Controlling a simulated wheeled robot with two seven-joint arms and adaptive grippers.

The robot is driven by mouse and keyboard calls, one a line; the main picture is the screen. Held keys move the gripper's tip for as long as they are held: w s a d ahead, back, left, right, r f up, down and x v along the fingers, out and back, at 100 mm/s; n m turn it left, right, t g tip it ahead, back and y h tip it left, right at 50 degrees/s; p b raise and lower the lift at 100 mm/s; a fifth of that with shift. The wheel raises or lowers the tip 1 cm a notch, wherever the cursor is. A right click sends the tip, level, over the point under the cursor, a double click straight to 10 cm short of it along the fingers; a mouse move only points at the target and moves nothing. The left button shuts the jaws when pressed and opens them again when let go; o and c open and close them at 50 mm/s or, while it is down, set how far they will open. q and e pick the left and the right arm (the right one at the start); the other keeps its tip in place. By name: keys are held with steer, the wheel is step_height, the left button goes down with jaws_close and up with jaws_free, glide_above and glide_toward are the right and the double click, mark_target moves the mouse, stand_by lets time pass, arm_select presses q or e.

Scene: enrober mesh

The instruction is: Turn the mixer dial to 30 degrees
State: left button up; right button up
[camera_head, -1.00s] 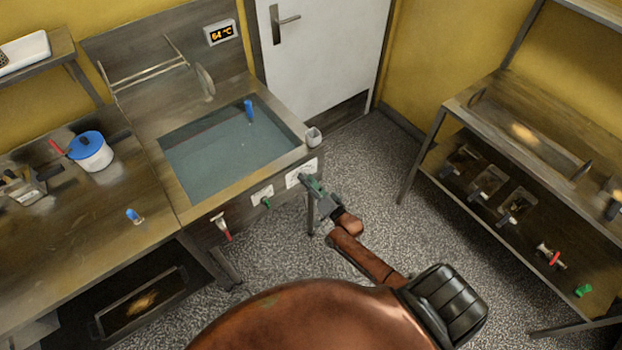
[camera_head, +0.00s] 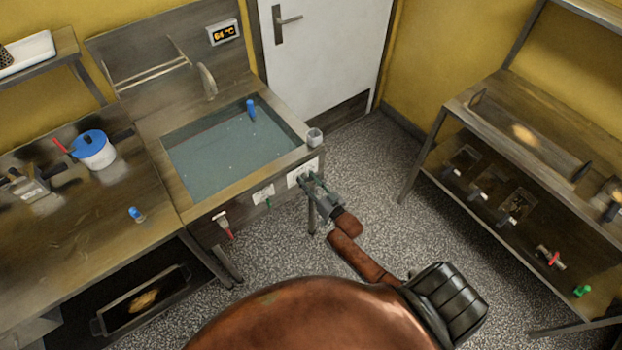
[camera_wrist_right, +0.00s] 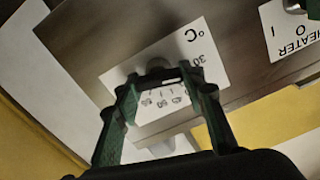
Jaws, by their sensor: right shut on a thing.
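The dial's white plate (camera_wrist_right: 190,48), marked °C with 30 and more numbers, is on the front of the basin unit. It also shows in the head view (camera_head: 293,179). The grey dial knob (camera_wrist_right: 157,63) is partly hidden behind my fingers, and I cannot read where it points. My right gripper (camera_wrist_right: 160,80) has its green fingers on either side of the knob, shut on it. In the head view my right gripper (camera_head: 312,183) is at the plate, at the unit's right front corner. My left gripper is not in view.
A HEATER switch plate (camera_wrist_right: 290,32) is beside the dial. A red-handled valve (camera_head: 224,226) sticks out of the front further left. A display (camera_head: 223,33) reads 64 °C above the liquid-filled basin (camera_head: 222,155). A small grey cup (camera_head: 315,136) stands at the corner. Floor to the right is open.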

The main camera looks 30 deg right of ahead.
steer(key=shift+s+a+f, duration=0.1)
steer(key=shift+s+f, duration=0.05)
steer(key=shift+f, duration=0.2)
steer(key=o, duration=1.2)
steer(key=shift+r, duration=0.2)
steer(key=shift+c, duration=0.2)
steer(key=s+d, duration=0.1)
steer(key=s, duration=1)
steer(key=shift+s, duration=0.4)
